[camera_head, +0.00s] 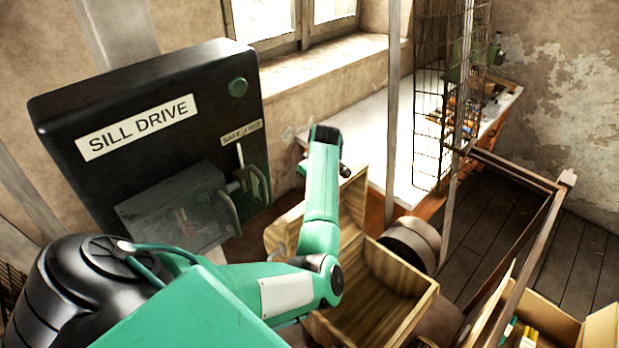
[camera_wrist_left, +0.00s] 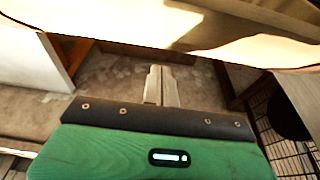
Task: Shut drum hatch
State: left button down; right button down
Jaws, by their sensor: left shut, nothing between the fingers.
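A pale wooden box-like body (camera_head: 395,283), open toward me, stands at the middle of the head view. A raised wooden panel (camera_head: 353,206) rises at its back; it may be the drum hatch, but I cannot tell for sure. My left arm crosses in front and hides part of this. In the wrist view my left gripper (camera_wrist_left: 161,82) is shut and empty, its pale fingers together. A pale surface (camera_wrist_left: 200,35) spans the top of that view beyond the fingers; I cannot tell whether they touch. My right gripper is out of view.
A black cabinet labelled SILL DRIVE (camera_head: 150,95), with a grey cover and lever, stands at left. A round drum-like cylinder (camera_head: 411,243) is right of the wooden body. A wire cage (camera_head: 430,100) hangs before a white bench (camera_head: 360,140). Dark floorboards (camera_head: 490,235) are open at right.

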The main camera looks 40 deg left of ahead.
pick_arm(q)
jog(key=p+x, duration=0.2)
jog(key=x, duration=0.5)
jog(key=shift+a+f, duration=0.2)
jog(key=shift+f, duration=0.1)
jog(key=shift+w, duration=0.1)
